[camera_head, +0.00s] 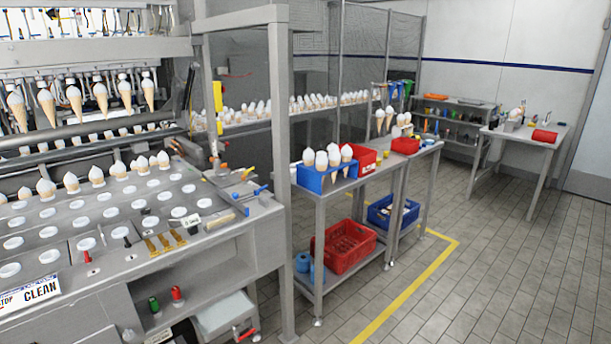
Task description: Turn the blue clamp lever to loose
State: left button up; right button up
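A small lever with a blue handle (260,190) is at the right end of the cone machine's bench, close to the front upright post. I cannot tell which of the two is the clamp lever. They are too small here to tell whether the clamp is tight or loose. Neither of my grippers is in view.
The machine bench (140,262) holds cones in round holes and brass-coloured parts (165,242). A metal post (282,170) stands beside the levers. A steel cart (340,190) carries a blue cone rack (312,180) and red crate (343,247). Tiled floor at right is free.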

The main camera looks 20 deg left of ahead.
aim_at(257, 191)
jog(key=i+j+z, duration=0.35)
jog(key=i+j, duration=1.05)
jog(key=j, duration=0.1)
